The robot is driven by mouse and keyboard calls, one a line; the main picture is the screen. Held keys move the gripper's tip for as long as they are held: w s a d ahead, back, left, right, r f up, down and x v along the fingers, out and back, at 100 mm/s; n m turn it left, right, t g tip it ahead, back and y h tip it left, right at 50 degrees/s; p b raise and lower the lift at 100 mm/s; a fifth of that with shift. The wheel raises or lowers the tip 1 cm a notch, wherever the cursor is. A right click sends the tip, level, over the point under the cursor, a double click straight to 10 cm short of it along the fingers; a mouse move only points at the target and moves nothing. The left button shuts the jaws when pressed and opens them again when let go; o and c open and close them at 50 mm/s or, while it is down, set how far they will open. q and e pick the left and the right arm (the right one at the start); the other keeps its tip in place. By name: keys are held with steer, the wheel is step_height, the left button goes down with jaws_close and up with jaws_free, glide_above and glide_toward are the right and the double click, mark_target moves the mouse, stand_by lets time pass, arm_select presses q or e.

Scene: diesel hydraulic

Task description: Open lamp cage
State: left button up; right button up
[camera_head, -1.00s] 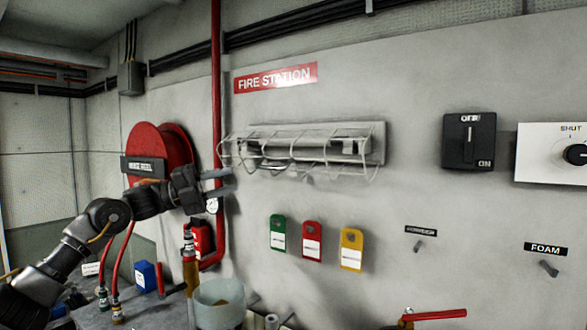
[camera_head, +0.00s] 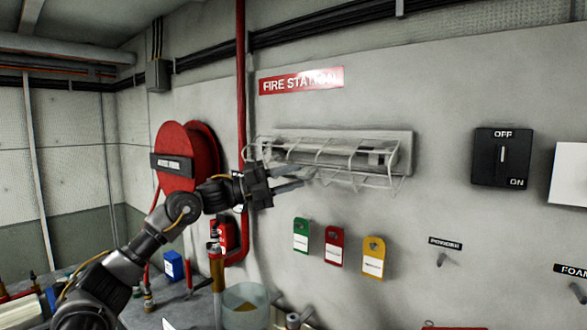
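The lamp cage (camera_head: 352,162) is a white wire frame over a long lamp fixture (camera_head: 402,142) on the grey wall, under the red FIRE STATION sign. The cage looks closed over the lamp. My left gripper (camera_head: 292,178) points right at the cage's lower left part. Its two grey fingers are apart, one above the other, with nothing seen between them. The fingertips overlap the lower wires in the picture; I cannot tell whether they touch. My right gripper is not in view.
A red hose reel (camera_head: 183,157) and a vertical red pipe (camera_head: 240,60) are left of the cage. Green, red and yellow tags (camera_head: 373,258) hang below it. A black OFF/ON switch (camera_head: 502,157) is to the right. A translucent bucket (camera_head: 246,306) stands below on the bench.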

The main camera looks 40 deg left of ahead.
arm_select(q)
steer(key=shift+w+d, duration=0.25)
steer(key=shift+d, duration=0.05)
steer(key=shift+c, duration=0.2)
jaws_close()
